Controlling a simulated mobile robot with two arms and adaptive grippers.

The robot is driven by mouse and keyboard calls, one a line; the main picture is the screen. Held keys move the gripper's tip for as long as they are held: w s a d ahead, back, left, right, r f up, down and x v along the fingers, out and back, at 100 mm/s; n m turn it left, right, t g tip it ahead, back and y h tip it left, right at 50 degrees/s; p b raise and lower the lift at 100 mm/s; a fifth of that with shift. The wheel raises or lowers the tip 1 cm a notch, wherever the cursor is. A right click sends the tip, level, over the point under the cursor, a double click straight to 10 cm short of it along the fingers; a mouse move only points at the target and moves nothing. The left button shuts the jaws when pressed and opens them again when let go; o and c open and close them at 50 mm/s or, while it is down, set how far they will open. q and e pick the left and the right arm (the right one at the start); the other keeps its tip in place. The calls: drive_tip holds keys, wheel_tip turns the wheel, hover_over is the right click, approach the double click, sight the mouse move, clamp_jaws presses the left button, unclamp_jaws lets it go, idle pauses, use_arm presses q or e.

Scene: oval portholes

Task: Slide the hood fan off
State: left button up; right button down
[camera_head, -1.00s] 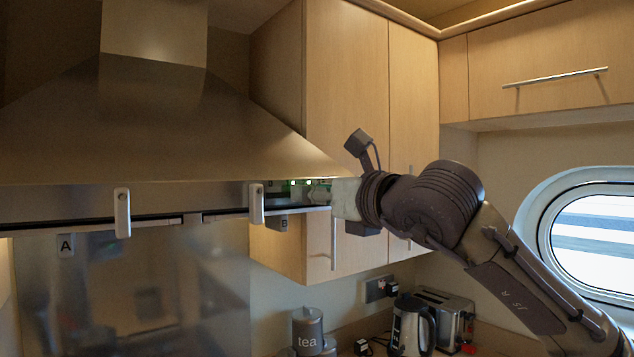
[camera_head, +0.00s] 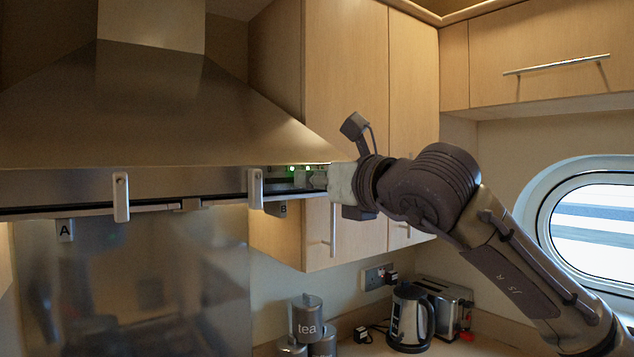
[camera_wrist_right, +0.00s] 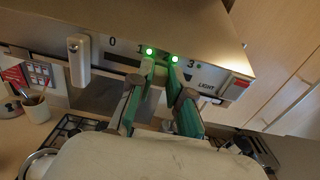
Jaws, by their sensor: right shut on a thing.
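The steel range hood (camera_head: 150,130) fills the left of the head view. Its front strip (camera_wrist_right: 118,50) shows in the right wrist view with marks 0, 1, 3 and LIGHT and two lit green lamps (camera_wrist_right: 149,51). My right gripper (camera_head: 303,179) reaches the strip's right part from the right. In the right wrist view the right gripper (camera_wrist_right: 162,72) has its fingertips a little apart, below the lamps between marks 1 and 3. It is shut on the fan slider, which is mostly hidden between the fingers. My left gripper is out of view.
Grey handles (camera_head: 255,188) stick out from the hood front, left of my right gripper. A red light switch (camera_wrist_right: 235,89) is right of the fingers. Wooden cabinets (camera_head: 345,90) stand behind my arm. A kettle (camera_head: 410,320), toaster (camera_head: 445,300) and tea canister (camera_head: 306,316) stand below.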

sight(285, 177)
drive_tip(key=shift+s+a+f+b, duration=0.25)
drive_tip(key=shift+s+a+b, duration=0.4)
drive_tip(key=shift+a+b, duration=0.3)
drive_tip(key=shift+s+a+r, duration=0.15)
drive_tip(key=shift+s+a, duration=0.05)
drive_tip(key=shift+s+a+r, duration=0.1)
drive_tip(key=shift+r, duration=0.05)
drive_tip(key=c, duration=1.1)
unclamp_jaws()
drive_tip(key=shift+c, duration=0.2)
drive_tip(key=shift+o, duration=0.3)
drive_tip(key=v, duration=1.2)
